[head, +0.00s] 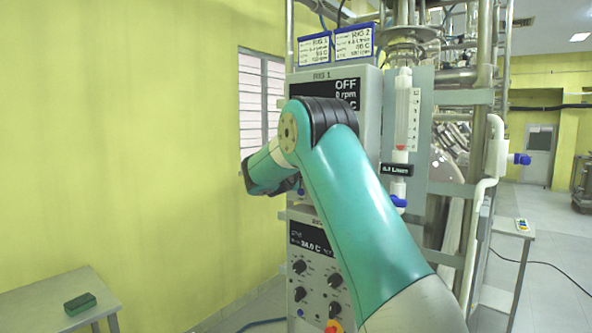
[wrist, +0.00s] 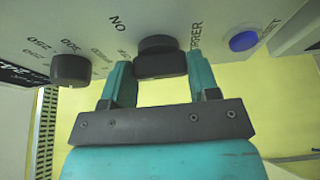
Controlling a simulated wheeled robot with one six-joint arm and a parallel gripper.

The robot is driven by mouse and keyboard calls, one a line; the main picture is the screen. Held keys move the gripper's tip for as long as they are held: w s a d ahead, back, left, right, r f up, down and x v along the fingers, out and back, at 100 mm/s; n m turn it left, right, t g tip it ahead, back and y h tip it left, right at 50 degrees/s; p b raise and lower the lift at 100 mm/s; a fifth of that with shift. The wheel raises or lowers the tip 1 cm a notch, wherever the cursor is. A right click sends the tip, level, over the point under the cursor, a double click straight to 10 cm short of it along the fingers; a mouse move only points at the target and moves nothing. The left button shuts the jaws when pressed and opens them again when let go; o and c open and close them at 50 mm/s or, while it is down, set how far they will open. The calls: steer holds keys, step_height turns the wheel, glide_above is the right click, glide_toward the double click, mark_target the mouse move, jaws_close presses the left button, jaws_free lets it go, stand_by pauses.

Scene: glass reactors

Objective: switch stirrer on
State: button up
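The stirrer switch is a black knob (wrist: 160,50) on the grey control panel (wrist: 110,14). In the wrist view the panel's lettering is upside down, with "ON" and part of "STIRRER" readable near the knob. My gripper (wrist: 158,72) has its two teal fingers on either side of the knob, with small gaps showing, so it looks open and not clamped. In the head view the RIG 1 display (head: 345,88) reads OFF and 0 rpm. My arm hides the knob there.
Beside the switch are another black knob (wrist: 70,68) with a number scale and a blue button (wrist: 243,40). A lower panel (head: 325,295) has several knobs. A flowmeter tube (head: 402,110) stands right of the panel. A table (head: 45,305) with a green block is at lower left.

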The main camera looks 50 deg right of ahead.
steer(key=shift+f+b, duration=0.2)
steer(key=shift+b, duration=0.35)
steer(key=shift+w+f+m+g+h+b, duration=0.1)
steer(key=shift+m+g+h+b, duration=0.45)
steer(key=shift+m+b, duration=2)
steer(key=shift+w+f+m+g+h+b, duration=0.1)
steer(key=shift+m+h+b, duration=0.95)
steer(key=shift+m+b, duration=1.5)
steer(key=shift+m+g+h+b, duration=0.25)
steer(key=shift+m+h+b, duration=0.95)
steer(key=shift+b, duration=2.3)
steer(key=shift+m+y, duration=0.3)
steer(key=shift+m, duration=0.4)
steer(key=o, duration=0.9)
steer(key=shift+r, duration=0.1)
steer(key=shift+o, duration=0.2)
steer(key=shift+a, duration=0.1)
